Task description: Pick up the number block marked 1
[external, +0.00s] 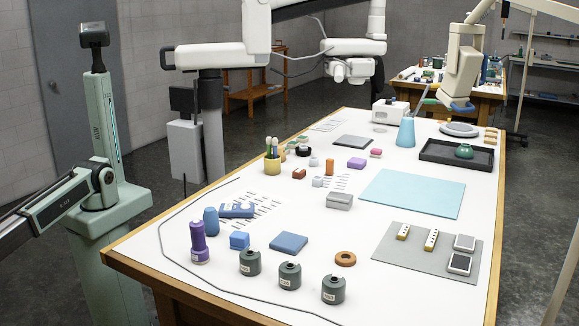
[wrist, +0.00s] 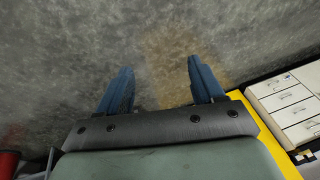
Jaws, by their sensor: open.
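My gripper (wrist: 159,66) shows in the wrist view with its two blue fingers spread apart and nothing between them. Blurred grey floor lies beyond the fingertips. I cannot see my gripper for certain in the external view; a green-grey arm (external: 62,203) there runs out of the left edge. I cannot make out a block marked 1.
Dark labelled cylinders (external: 290,275), a purple bottle (external: 198,243) and a thin cable crowd the table's front left. A blue mat (external: 412,193) and a black tray (external: 457,157) lie to the right. White drawers (wrist: 290,103) sit right of my gripper in the wrist view.

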